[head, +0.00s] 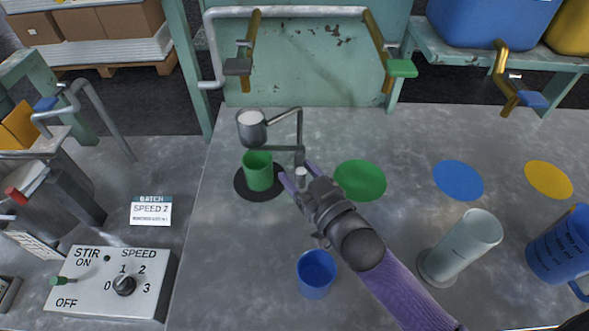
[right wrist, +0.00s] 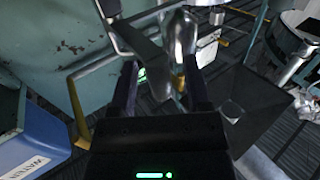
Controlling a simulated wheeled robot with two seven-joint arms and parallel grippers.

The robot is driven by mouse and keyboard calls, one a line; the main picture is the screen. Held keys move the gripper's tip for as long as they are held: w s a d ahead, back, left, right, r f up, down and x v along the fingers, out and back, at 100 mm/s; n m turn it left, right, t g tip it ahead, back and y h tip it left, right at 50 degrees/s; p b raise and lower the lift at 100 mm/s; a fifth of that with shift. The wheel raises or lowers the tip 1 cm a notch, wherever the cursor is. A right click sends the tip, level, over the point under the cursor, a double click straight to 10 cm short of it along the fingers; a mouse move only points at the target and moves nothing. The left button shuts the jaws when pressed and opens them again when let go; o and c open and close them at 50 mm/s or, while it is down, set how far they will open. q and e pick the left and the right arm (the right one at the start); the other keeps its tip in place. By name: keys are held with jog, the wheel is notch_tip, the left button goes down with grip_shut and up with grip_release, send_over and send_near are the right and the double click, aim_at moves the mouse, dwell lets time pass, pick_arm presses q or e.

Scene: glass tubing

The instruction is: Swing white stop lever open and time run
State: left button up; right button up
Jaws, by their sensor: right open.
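A grey metal cup (head: 252,128) with pale contents is held on a bent-rod stand (head: 300,130). A green beaker (head: 258,171) stands under it on a black disc. A small white piece (head: 301,174), perhaps the stop lever's end, shows at the foot of the stand. My right gripper (head: 297,170) is open, its two purple fingers on either side of that white piece; I cannot tell whether they touch it. In the right wrist view the fingers (right wrist: 160,62) are apart, with grey metal parts beyond them. My left gripper is out of view.
A stir and speed box (head: 113,285) stands front left, below a batch card (head: 151,211). A blue cup (head: 316,274), a clear cylinder (head: 460,247) and a blue jug (head: 562,245) stand around my right arm. Green (head: 360,180), blue (head: 458,180) and yellow (head: 548,180) discs are bare.

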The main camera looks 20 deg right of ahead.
jog(key=shift+w+a, duration=0.25)
jog(key=shift+w, duration=0.45)
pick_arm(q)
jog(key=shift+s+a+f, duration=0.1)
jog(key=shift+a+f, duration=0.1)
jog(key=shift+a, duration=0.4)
pick_arm(e)
jog(key=c, duration=0.7)
grip_shut()
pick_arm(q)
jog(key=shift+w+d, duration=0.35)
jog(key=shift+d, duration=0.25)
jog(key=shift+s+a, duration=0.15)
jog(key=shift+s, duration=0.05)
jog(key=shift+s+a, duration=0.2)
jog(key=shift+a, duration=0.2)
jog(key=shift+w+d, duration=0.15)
